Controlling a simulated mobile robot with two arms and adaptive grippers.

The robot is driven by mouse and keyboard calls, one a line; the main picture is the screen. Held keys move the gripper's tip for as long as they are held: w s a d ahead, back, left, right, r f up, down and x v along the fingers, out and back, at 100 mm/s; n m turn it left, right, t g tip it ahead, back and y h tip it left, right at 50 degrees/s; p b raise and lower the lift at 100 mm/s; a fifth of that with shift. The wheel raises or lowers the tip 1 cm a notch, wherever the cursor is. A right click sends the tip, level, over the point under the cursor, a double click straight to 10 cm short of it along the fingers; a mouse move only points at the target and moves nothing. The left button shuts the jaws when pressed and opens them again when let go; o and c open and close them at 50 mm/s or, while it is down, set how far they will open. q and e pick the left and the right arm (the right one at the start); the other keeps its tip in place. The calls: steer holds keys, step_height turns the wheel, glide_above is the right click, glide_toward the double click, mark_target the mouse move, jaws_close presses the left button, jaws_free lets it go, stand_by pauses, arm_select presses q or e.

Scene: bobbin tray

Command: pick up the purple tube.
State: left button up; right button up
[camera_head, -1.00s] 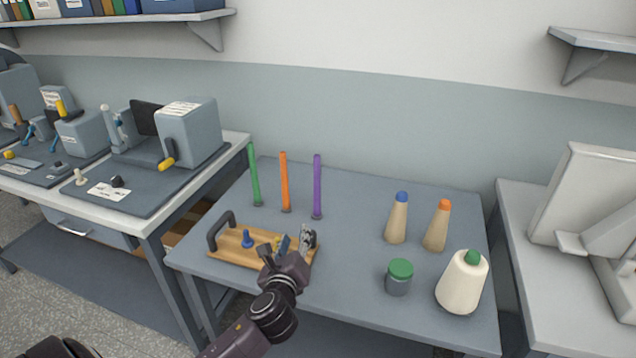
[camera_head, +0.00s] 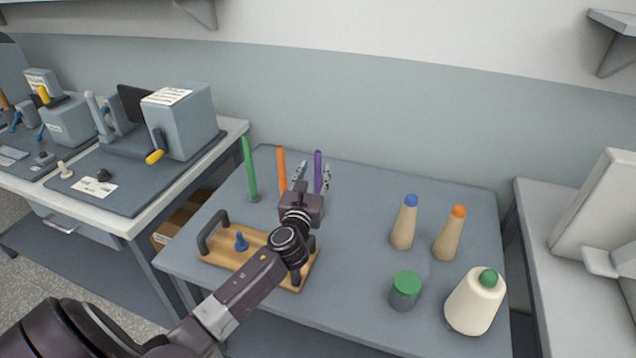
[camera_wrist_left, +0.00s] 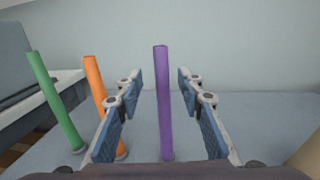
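The purple tube (camera_head: 318,166) stands upright at the back of the grey table, its lower part hidden behind my left gripper in the head view. My left gripper (camera_head: 311,178) is open and faces the tube from the front. In the left wrist view the purple tube (camera_wrist_left: 163,105) stands midway across the gap between the open fingers of the left gripper (camera_wrist_left: 160,85). I see clear space on both sides of it. I cannot tell exactly how deep the tube is between the fingers. My right gripper is not in view.
An orange tube (camera_head: 282,172) and a green tube (camera_head: 249,168) stand left of the purple one. A wooden tray (camera_head: 222,252) with a handle and a blue peg lies below my left arm. Two cones (camera_head: 404,228), a green-lidded jar (camera_head: 405,292) and a white cone spool (camera_head: 474,302) stand right.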

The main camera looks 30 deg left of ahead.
mark_target(317, 166)
arm_select(q)
steer(key=x, duration=0.2)
steer(key=shift+w, duration=0.4)
steer(key=shift+w+a+f, duration=0.1)
steer(key=shift+w+a, duration=0.1)
steer(key=shift+w, duration=0.25)
steer(key=shift+c, duration=1.8)
steer(key=c, duration=0.5)
jaws_close()
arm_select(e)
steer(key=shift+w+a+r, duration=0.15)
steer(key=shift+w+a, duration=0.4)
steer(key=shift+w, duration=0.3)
